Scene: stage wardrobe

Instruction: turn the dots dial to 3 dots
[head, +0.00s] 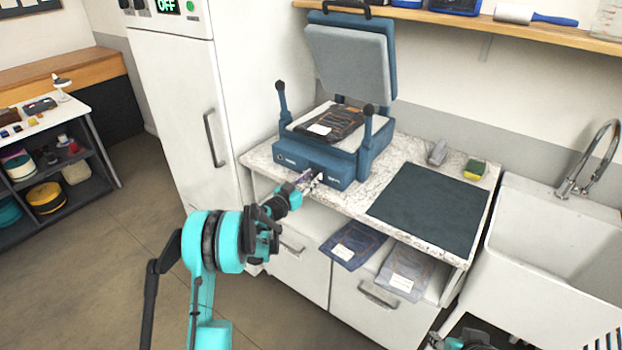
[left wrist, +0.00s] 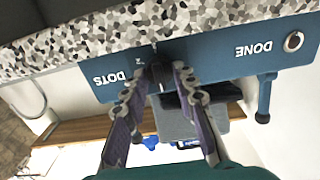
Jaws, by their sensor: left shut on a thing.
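The blue press (head: 335,172) stands on the speckled counter with its lid raised. The dots dial (left wrist: 158,75) is a small dark knob on its front panel, beside the word DOTS in the left wrist view, which shows the panel upside down. My left gripper (head: 308,181) reaches the panel from the front left. In the left wrist view its two purple-grey fingers (left wrist: 156,82) are shut on the dial, one on each side. The fingers cover much of the dial and its marks, so I cannot read its setting. Part of my right arm (head: 465,341) shows at the bottom edge.
A round DONE button (left wrist: 293,41) sits on the same panel. A dark garment (head: 335,125) lies on the press's lower plate. A dark mat (head: 430,203), a sponge (head: 475,169) and a sink (head: 560,240) are to the right. Two folded garments lie below the counter's edge.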

